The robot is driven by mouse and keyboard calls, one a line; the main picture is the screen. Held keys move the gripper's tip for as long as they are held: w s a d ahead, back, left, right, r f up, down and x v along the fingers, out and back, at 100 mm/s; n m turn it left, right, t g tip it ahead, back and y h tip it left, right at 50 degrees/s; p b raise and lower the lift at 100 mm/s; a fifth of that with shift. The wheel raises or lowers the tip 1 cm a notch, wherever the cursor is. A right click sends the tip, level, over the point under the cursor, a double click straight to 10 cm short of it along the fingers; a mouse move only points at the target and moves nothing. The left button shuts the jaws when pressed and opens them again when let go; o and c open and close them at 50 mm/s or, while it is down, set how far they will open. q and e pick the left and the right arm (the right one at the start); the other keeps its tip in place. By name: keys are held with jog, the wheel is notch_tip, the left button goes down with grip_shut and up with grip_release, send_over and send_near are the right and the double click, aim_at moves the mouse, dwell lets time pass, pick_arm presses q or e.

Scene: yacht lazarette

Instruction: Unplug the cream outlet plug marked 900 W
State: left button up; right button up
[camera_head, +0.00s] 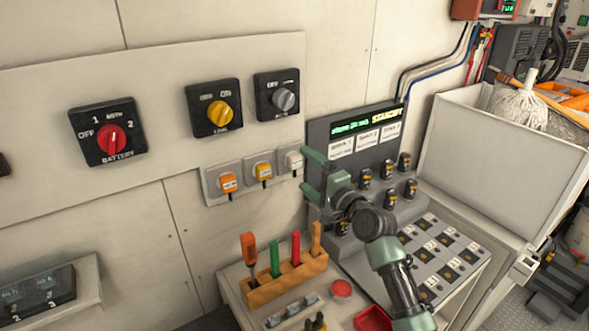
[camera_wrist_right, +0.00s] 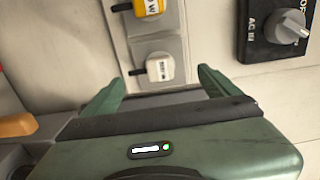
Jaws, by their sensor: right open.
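The cream plug (camera_head: 294,160) sits in the rightmost socket of the grey outlet strip (camera_head: 211,188) on the wall. In the right wrist view the cream plug (camera_wrist_right: 160,68) shows between and beyond my fingertips, with a small label too blurred to read. My right gripper (camera_head: 310,172) is open and empty, just right of the plug in the head view. In the right wrist view its two green fingers (camera_wrist_right: 161,78) point toward the plug, one on each side, apart from it. My left gripper is not in view.
A yellow plug (camera_head: 263,171) and an orange plug (camera_head: 228,182) sit left of the cream one. Rotary switches, including the grey-knobbed one (camera_head: 278,95), are above. A control console (camera_head: 355,135) stands close on the right. A wooden tool rack (camera_head: 285,282) is below.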

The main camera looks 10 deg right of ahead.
aim_at(296, 162)
jog(key=x, duration=0.2)
jog(key=shift+w+a+f, duration=0.1)
jog(key=shift+w, duration=0.15)
jog(key=shift+w+a+b, duration=0.1)
jog(key=shift+w+b, duration=0.25)
jog(key=shift+r, duration=0.55)
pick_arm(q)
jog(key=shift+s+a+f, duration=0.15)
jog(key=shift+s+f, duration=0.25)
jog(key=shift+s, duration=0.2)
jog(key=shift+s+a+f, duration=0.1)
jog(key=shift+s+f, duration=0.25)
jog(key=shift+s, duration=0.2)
pick_arm(e)
jog(key=shift+s+r, duration=0.1)
jog(key=shift+r, duration=0.05)
pick_arm(q)
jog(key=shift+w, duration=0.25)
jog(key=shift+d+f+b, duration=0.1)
jog(key=shift+b, duration=0.2)
pick_arm(e)
jog(key=shift+a+f, duration=0.15)
jog(key=shift+f, duration=0.25)
